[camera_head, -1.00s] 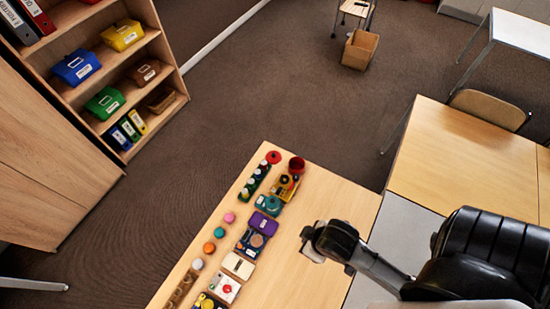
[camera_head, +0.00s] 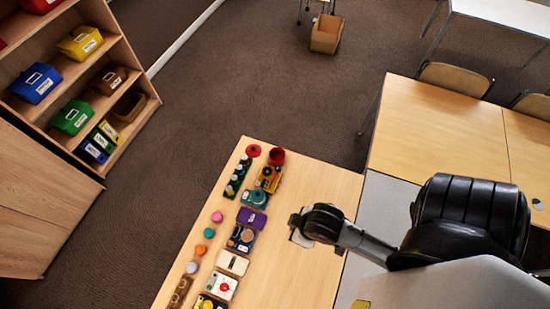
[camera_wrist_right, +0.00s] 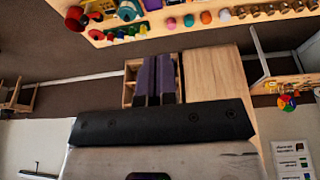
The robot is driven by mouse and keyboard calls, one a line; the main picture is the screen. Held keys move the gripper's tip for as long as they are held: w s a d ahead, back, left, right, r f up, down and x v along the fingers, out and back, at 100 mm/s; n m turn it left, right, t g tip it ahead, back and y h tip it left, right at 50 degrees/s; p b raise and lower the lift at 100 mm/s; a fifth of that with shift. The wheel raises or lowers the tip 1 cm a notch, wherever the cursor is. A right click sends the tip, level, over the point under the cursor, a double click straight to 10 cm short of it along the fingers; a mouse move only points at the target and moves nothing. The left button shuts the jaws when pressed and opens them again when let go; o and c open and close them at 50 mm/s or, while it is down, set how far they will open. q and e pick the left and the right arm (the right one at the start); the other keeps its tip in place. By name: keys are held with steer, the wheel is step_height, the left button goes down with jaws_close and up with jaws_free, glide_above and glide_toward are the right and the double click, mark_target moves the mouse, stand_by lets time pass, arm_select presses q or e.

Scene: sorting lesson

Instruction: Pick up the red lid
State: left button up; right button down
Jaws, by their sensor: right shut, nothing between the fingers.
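The red lid (camera_head: 253,151) lies at the far left corner of the table, beside a red cup (camera_head: 277,156). In the right wrist view a small red round thing that looks like the lid (camera_wrist_right: 97,35) shows near the top left, next to the larger red cup (camera_wrist_right: 76,18). My right gripper (camera_head: 297,230) is over the table, to the right of the row of objects and apart from the lid. Its fingers (camera_wrist_right: 157,78) are shut and empty. My left gripper is not in view.
Small bottles, coloured boxes and round pieces line the left side of the table (camera_head: 315,190); its right part is clear. A wooden shelf (camera_head: 120,70) with coloured bins stands at the left. A cardboard box (camera_head: 326,34) sits on the floor behind.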

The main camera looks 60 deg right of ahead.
stand_by(0.4)
steer(key=shift+c, duration=1.4)
jaws_free()
